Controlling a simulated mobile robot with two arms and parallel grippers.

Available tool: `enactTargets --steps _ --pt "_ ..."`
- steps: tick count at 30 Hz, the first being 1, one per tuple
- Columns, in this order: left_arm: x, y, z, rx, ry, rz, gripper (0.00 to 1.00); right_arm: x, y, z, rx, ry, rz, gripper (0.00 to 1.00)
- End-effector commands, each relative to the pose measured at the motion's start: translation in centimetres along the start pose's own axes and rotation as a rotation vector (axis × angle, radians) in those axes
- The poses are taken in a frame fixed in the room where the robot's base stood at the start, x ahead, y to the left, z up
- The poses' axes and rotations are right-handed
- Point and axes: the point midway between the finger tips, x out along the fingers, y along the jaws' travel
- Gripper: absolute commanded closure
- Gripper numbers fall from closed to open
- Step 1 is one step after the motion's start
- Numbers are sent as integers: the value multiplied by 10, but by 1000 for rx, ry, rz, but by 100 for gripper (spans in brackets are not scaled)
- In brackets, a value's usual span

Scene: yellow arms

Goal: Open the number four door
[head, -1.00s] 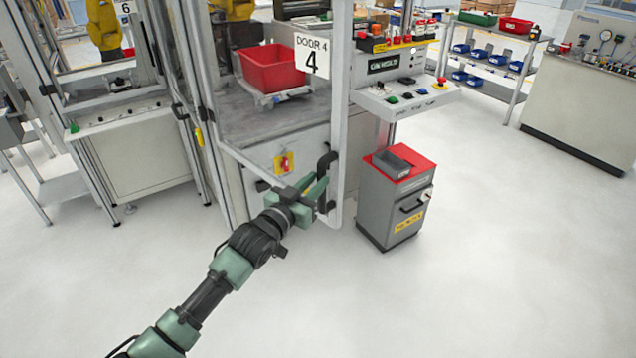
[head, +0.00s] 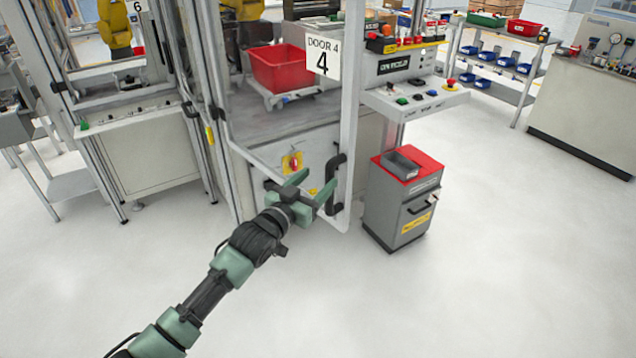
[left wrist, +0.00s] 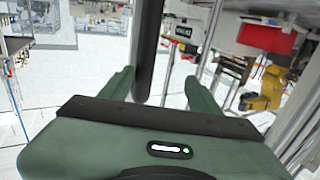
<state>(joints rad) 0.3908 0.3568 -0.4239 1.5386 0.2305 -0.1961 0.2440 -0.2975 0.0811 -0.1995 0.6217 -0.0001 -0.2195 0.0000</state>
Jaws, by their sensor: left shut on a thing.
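The door of the number four cell carries a white "DOOR 4" sign (head: 322,56) and a pale metal frame (head: 349,125). Its black upright handle (head: 337,178) is low on the frame. My left gripper (head: 311,188) is at this handle, shut on it, with the fingers standing well apart. In the left wrist view the dark handle (left wrist: 147,50) runs between the two green fingers (left wrist: 160,90), closer to the left one. The exact contact is hard to see. My right gripper is not in view.
A grey cabinet with a red top (head: 402,200) stands just right of the door frame. A control panel (head: 415,97) juts out above it. A red bin (head: 280,68) sits inside the cell. The floor (head: 480,280) in front is clear.

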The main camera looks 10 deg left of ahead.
Motion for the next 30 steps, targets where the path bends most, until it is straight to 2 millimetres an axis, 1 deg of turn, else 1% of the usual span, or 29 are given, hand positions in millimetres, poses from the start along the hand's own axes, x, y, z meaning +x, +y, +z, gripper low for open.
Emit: enactTargets --steps 1,22,26,30 --pt "0 -9 -4 5 4 -13 56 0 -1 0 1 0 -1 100" --pt "-1 -8 -4 2 7 -11 56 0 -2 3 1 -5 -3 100" --pt "-10 -7 -2 1 7 -11 56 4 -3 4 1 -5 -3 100" --pt "-30 -4 -1 4 6 -8 56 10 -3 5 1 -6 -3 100"
